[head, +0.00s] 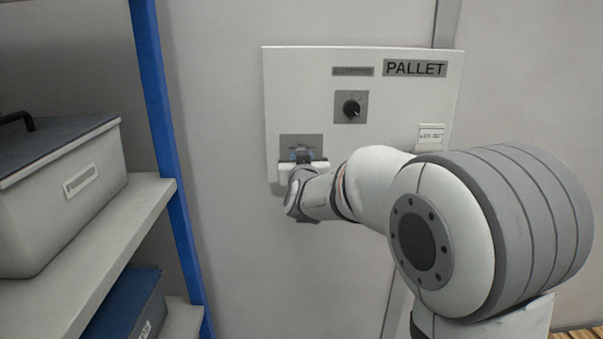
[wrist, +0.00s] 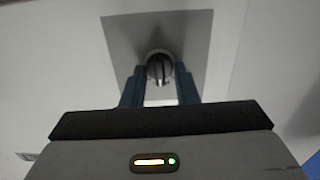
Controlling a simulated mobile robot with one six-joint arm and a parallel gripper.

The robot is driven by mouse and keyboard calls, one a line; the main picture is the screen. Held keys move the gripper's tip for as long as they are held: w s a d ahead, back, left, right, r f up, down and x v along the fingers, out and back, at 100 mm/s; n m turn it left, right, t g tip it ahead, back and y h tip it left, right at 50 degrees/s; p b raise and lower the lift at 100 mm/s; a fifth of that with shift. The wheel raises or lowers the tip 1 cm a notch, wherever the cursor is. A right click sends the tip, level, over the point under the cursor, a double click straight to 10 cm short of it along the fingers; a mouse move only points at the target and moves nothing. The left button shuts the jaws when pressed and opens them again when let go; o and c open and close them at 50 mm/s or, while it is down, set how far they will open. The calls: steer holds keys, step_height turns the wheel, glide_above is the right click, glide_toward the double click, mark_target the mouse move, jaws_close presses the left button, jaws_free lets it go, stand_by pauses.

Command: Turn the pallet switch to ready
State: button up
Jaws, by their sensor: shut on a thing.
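A white panel (head: 400,105) on the wall bears a PALLET label (head: 415,68) at its upper right. A black rotary knob (head: 351,108) sits on a grey plate in its middle, apart from my gripper. A second grey plate (head: 288,141) is at the lower left. In the wrist view a round dark switch knob (wrist: 159,68) with a pale line stands on a grey plate (wrist: 125,42). My gripper (head: 303,158) is at the lower plate, its blue fingers shut on this knob from both sides. In the head view my gripper hides the knob.
A blue shelf post (head: 166,130) stands left of the panel. Its shelf (head: 120,225) holds a grey lidded box (head: 75,190), with a blue bin (head: 125,310) below. The wall between post and panel is clear.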

steer(key=shift+d+f+m+b, duration=0.1)
steer(key=shift+d+m+b, duration=0.05)
steer(key=shift+m+b, duration=4.05)
steer(key=shift+m, duration=0.5)
steer(key=o, duration=1)
steer(key=s+p, duration=0.1)
steer(key=s, duration=0.6)
steer(key=shift+s+p, duration=0.3)
steer(key=shift+s, duration=0.1)
